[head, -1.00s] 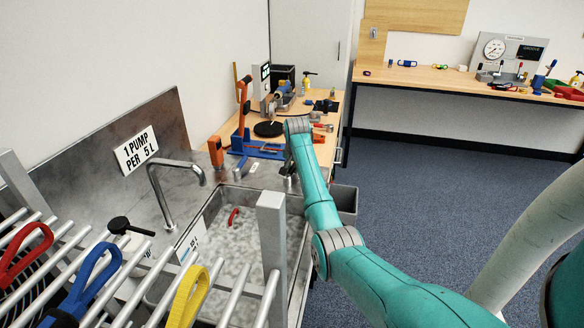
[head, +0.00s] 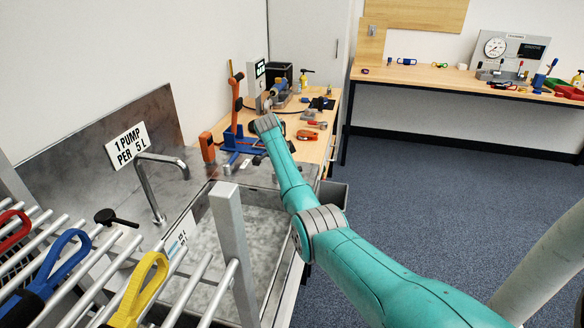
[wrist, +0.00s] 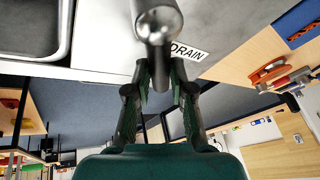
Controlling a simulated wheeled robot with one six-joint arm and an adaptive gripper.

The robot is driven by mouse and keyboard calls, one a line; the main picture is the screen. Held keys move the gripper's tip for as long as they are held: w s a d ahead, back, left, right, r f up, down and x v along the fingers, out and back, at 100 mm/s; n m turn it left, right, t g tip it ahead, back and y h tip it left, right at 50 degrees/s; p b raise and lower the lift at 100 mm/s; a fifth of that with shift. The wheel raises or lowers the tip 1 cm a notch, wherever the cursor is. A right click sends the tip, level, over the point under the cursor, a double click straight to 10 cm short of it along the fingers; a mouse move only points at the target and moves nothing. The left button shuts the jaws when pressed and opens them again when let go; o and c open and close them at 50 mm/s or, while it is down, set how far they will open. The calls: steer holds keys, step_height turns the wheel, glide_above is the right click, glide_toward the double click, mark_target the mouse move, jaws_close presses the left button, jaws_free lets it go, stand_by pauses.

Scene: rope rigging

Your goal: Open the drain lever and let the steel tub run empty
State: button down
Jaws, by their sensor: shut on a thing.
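The steel tub (head: 262,268) is sunk in the counter at lower left of the head view, partly behind a grey post. The drain lever (wrist: 159,22), a metal rod with a round end, shows at the top of the wrist view beside a DRAIN label (wrist: 188,51). My gripper (wrist: 160,84) is shut on the lever, its fingers on either side just below the round end. In the head view my arm hides the gripper and lever.
A rack of metal bars with red, blue (head: 72,268) and yellow (head: 140,290) loops stands in front of the tub. A curved tap (head: 150,185) rises behind it. A wooden bench (head: 318,150) with tools lies beyond. Blue floor (head: 420,200) is open to the right.

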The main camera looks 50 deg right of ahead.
steer(key=shift+s+a+m+g, duration=0.3)
steer(key=shift+s+m+g, duration=0.1)
steer(key=shift+m, duration=0.6)
steer(key=c, duration=1)
jaws_free()
steer(key=v, duration=1.2)
steer(key=shift+w, duration=0.1)
